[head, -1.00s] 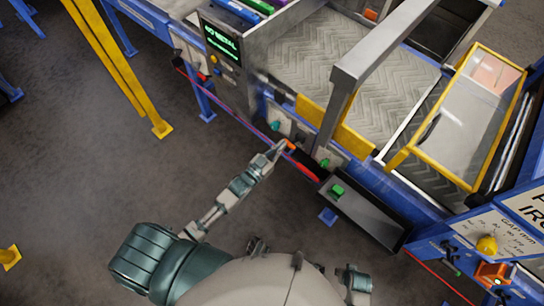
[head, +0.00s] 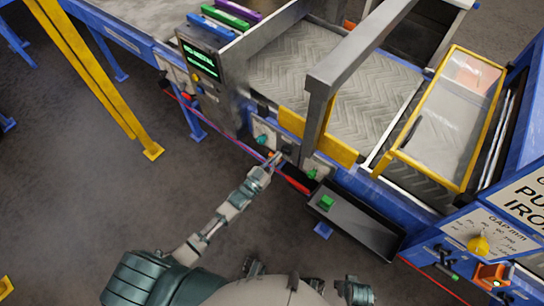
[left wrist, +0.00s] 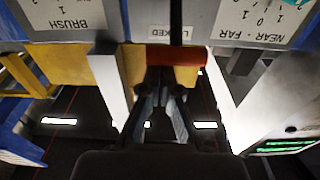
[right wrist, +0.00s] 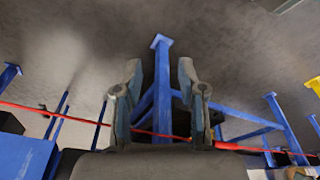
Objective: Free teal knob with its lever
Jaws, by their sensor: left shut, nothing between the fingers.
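The teal knob (head: 262,139) is on a grey panel on the blue machine's near side; a teal bit (left wrist: 299,3) also shows by the NEAR - FAR plate in the left wrist view. A short orange-red lever (left wrist: 176,55) stands beside a small plate reading LOCKED, and a bit of it (head: 271,153) shows in the head view. My left gripper (head: 274,159) is shut and empty at this lever; its tips (left wrist: 166,73) appear right against or just under the lever, and contact cannot be told. My right gripper (right wrist: 160,75) is open and empty, facing the floor and blue legs.
A green knob (head: 312,173) sits to the right on the machine. A black tray (head: 362,228) holding a green block (head: 326,202) juts out below. A yellow bar (head: 345,150) and a grey post (head: 317,118) stand above.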

